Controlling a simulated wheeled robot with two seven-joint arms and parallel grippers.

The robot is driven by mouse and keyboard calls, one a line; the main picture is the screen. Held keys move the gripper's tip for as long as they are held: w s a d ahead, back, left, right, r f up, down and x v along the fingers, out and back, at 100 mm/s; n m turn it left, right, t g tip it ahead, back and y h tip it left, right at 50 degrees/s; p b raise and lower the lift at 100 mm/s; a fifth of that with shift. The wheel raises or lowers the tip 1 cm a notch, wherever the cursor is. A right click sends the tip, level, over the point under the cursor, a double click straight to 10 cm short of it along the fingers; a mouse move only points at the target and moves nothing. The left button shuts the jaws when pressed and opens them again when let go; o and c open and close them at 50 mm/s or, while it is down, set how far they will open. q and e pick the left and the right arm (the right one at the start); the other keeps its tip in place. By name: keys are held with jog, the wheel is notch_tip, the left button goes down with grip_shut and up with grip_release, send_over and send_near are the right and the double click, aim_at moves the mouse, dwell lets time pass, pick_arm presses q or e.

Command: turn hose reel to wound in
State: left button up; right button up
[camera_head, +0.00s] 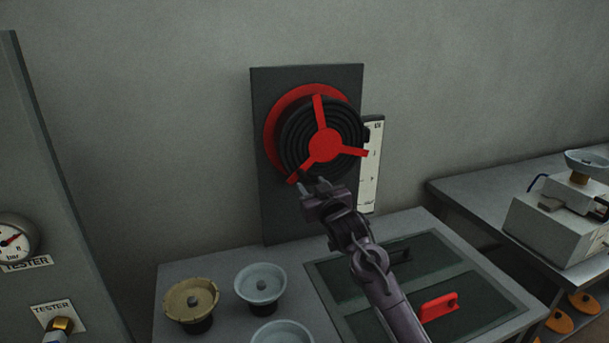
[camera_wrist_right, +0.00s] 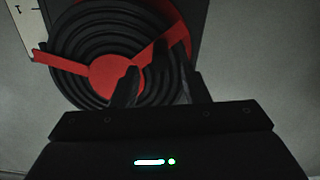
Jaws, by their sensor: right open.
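The hose reel (camera_head: 324,145) has a red three-spoked front, black coiled hose and a red back disc. It is mounted on a dark upright panel (camera_head: 262,205). My right gripper (camera_head: 315,184) is open just below the reel, near the end of its lower-left spoke. In the right wrist view the reel's red hub (camera_wrist_right: 112,76) and coils fill the upper part, and the two dark fingers (camera_wrist_right: 148,72) reach up over the right side of the coils. I cannot tell whether a finger touches the spoke. My left gripper is not in view.
A white label strip (camera_head: 371,170) stands beside the panel. Several bowl-like knobs, such as the yellowish one (camera_head: 191,301), sit on the grey bench (camera_head: 225,270). A red handle (camera_head: 438,307) lies on a dark recessed lid. A tester cabinet (camera_head: 50,200) stands at left.

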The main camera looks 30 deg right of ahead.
aim_at(309, 183)
jog(key=x, duration=0.4)
jog(key=shift+w+p, duration=0.1)
jog(key=shift+p, duration=0.3)
jog(key=shift+w+d+f, duration=0.1)
jog(key=shift+w, duration=0.45)
jog(key=c, duration=0.3)
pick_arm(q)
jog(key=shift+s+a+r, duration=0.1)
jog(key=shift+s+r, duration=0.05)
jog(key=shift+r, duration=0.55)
pick_arm(e)
grip_shut()
